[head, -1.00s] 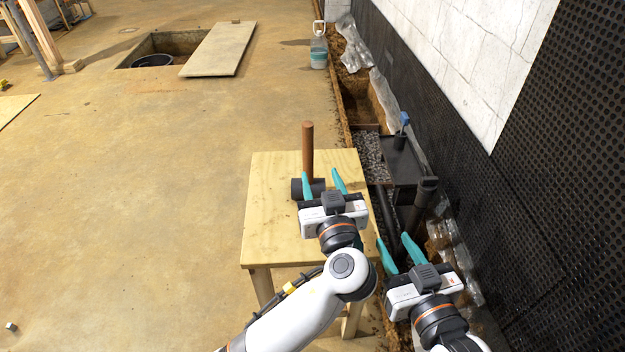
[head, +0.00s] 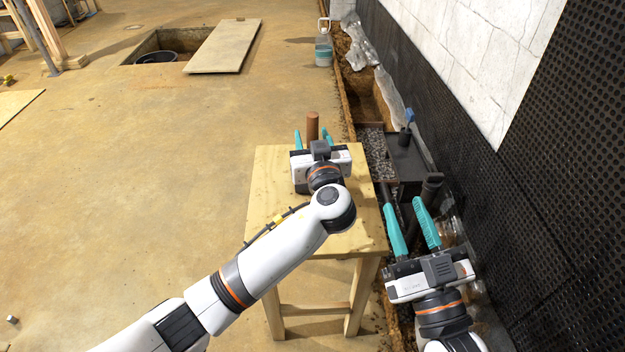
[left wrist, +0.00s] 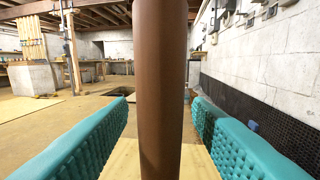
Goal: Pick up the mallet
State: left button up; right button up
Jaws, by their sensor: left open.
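The mallet (head: 312,124) stands upright on the wooden table (head: 268,200), its brown handle pointing up. My left gripper (head: 312,138) is open, with its teal fingers on either side of the handle. In the left wrist view the handle (left wrist: 160,90) rises between the two open fingers, with a visible gap on each side. The mallet's dark head is hidden behind my left gripper in the head view. My right gripper (head: 412,226) is to the right of the table, its teal fingers apart, with nothing seen between them.
A gravel trench with a black box (head: 405,158) and pipe runs along the right, beside a dimpled black membrane wall (head: 440,130). A floor pit partly covered by a board (head: 225,46) lies further off.

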aim_at(313, 115)
pick_arm(q)
grip_shut()
jog(key=shift+r, duration=0.2)
dwell(0.3)
